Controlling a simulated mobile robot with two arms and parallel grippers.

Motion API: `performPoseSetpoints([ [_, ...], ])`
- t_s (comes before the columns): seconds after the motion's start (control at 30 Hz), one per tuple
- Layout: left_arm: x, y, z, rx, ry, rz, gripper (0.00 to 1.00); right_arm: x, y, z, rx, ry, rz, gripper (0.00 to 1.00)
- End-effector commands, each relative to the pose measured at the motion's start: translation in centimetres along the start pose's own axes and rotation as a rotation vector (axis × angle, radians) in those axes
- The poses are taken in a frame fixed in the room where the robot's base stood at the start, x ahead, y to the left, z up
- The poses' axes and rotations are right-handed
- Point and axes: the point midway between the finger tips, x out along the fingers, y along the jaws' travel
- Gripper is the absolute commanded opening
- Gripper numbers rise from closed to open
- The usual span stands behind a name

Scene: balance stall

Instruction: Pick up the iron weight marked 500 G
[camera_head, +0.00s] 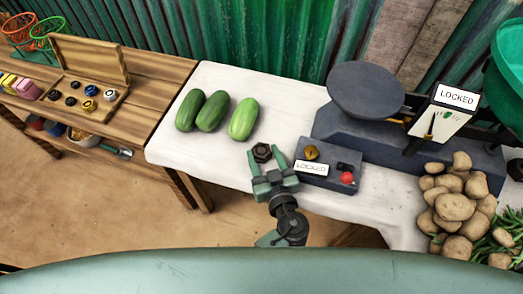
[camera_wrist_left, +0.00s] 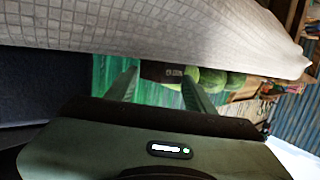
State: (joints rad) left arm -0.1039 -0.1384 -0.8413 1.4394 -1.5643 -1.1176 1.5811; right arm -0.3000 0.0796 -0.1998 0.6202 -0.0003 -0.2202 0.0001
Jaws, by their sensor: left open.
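A dark iron weight (camera_head: 262,152), six-sided with a round knob, stands on the white cloth of the stall table. In the left wrist view the dark weight (camera_wrist_left: 163,72) shows between the fingertips, with small pale lettering that I cannot read for sure. My left gripper (camera_head: 266,158) is open, its two green fingers on either side of the weight. I cannot tell whether either finger touches it. My left gripper's fingers also show in the left wrist view (camera_wrist_left: 160,84). My right gripper is not in view.
A box marked LOCKED (camera_head: 325,176) stands close right of the weight, before the dark balance (camera_head: 368,135) with its round pan. Three green cucumbers or melons (camera_head: 210,112) lie at the back left. Potatoes (camera_head: 456,208) heap at the right. Bare cloth lies left of the gripper.

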Motion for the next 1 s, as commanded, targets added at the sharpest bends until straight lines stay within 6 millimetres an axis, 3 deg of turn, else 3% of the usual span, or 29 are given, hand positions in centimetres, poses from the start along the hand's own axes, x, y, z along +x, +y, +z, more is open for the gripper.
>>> performPoseSetpoints([
  [0.03, 0.0, 0.0, 0.0, 0.000, 0.000, 0.000, 0.53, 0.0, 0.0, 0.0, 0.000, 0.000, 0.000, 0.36],
  [0.23, 0.0, 0.0, 0.0, 0.000, 0.000, 0.000, 0.00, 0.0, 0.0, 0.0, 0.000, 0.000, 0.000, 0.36],
  [0.63, -0.2, 0.1, -1.2, -0.002, 0.004, 0.000, 0.00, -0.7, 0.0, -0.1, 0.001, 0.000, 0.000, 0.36],
  [1.0, -1.6, 0.0, -8.1, -0.003, 0.004, -0.001, 0.00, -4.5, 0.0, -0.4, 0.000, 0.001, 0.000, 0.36],
])
